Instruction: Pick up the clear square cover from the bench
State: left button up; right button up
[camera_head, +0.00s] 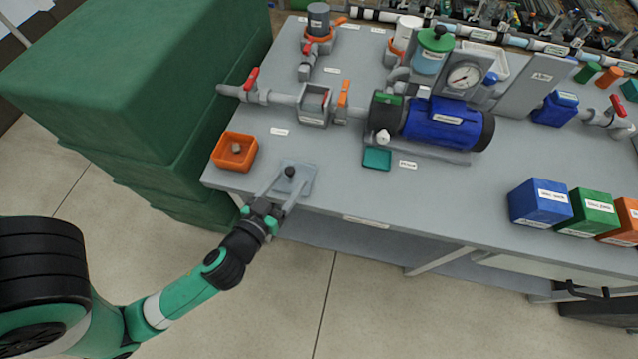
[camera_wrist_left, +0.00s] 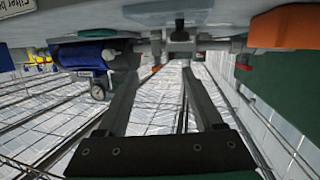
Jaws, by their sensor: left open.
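The clear square cover (camera_head: 306,180) lies flat near the front left edge of the grey bench, with a black knob (camera_head: 290,171) standing on it. It also shows as a pale plate at the top of the left wrist view (camera_wrist_left: 150,12). My left gripper (camera_head: 287,184) is open and reaches in from the front edge. Its two fingers point toward the knob and appear apart from it. In the left wrist view the space between the fingers (camera_wrist_left: 158,75) is empty, and the knob lies beyond the tips. My right gripper is not in view.
An orange tray (camera_head: 220,159) with a small grey piece sits left of the cover. A teal block (camera_head: 376,159) and the blue pump motor (camera_head: 440,122) are to the right. A red-handled valve (camera_head: 254,84) and pipe lie behind. Bare bench separates them.

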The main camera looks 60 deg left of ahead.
aim_at(296, 166)
pick_arm(q)
jog(key=s+a+f+g, duration=0.1)
jog(key=s+a+f, duration=0.1)
jog(key=s, duration=0.2)
jog(key=x, duration=0.4)
jog(key=d+x, duration=0.1)
jog(key=x, duration=0.2)
jog(key=shift+w+r, duration=0.2)
jog(key=shift+w, duration=0.15)
jog(key=x, duration=0.2)
jog(key=b+x, duration=0.1)
jog(key=x, duration=0.2)
jog(key=shift+f, duration=0.3)
grip_shut()
